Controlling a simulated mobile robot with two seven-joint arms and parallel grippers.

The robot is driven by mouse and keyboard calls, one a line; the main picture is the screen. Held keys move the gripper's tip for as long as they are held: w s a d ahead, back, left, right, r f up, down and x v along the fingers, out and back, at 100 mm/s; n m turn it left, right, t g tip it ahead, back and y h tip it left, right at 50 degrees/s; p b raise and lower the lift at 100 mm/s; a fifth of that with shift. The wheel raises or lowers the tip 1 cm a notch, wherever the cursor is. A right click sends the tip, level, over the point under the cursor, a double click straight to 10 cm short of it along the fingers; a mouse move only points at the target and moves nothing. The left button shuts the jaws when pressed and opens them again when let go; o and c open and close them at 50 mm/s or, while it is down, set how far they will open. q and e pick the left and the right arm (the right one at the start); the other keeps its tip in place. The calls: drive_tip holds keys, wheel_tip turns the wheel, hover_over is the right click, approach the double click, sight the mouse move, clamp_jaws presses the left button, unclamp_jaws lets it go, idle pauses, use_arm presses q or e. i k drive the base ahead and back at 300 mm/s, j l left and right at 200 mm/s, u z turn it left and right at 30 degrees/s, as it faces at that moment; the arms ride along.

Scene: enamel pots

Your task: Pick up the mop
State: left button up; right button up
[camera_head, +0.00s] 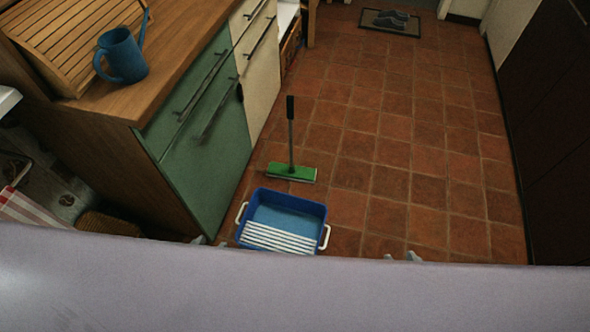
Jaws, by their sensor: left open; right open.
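The mop (291,172) stands upright on the tiled floor, with a flat green head, a thin grey pole and a black grip at the top. A blue bucket (313,212) with white side handles and a white slatted part stands just in front of the mop head. Only the tips of my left gripper (210,242) show over the pale edge, left of the bucket. The tips of my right gripper (401,256) show right of the bucket. Both grippers are open, apart from the mop, and mostly hidden by the pale surface in the foreground.
A green and cream cabinet (208,160) with a wooden worktop stands on the left, with a blue watering can (122,56) on top. A dark cabinet (545,130) lines the right. A mat (385,29) with shoes lies at the back. The floor right of the mop is clear.

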sight(291, 172)
drive_tip(key=l+u, duration=0.3)
drive_tip(key=l, duration=0.45)
drive_tip(key=l+u, duration=0.3)
drive_tip(key=l, duration=0.45)
drive_tip(key=i+l+u, duration=0.15)
drive_tip(key=l, duration=0.25)
drive_tip(key=i+l+u, duration=0.15)
drive_tip(key=l, duration=0.2)
drive_tip(key=i+l+u, duration=0.15)
drive_tip(key=l, duration=0.2)
drive_tip(key=i+l+u, duration=0.15)
drive_tip(key=l, duration=0.2)
drive_tip(key=i+l+u, duration=0.15)
drive_tip(key=l, duration=0.25)
drive_tip(key=i+l+u, duration=0.1)
drive_tip(key=l, duration=0.3)
drive_tip(key=i+l, duration=0.25)
drive_tip(key=l, duration=0.15)
drive_tip(key=i+l+u, duration=0.15)
drive_tip(key=i+l, duration=0.4)
drive_tip(key=i, duration=0.15)
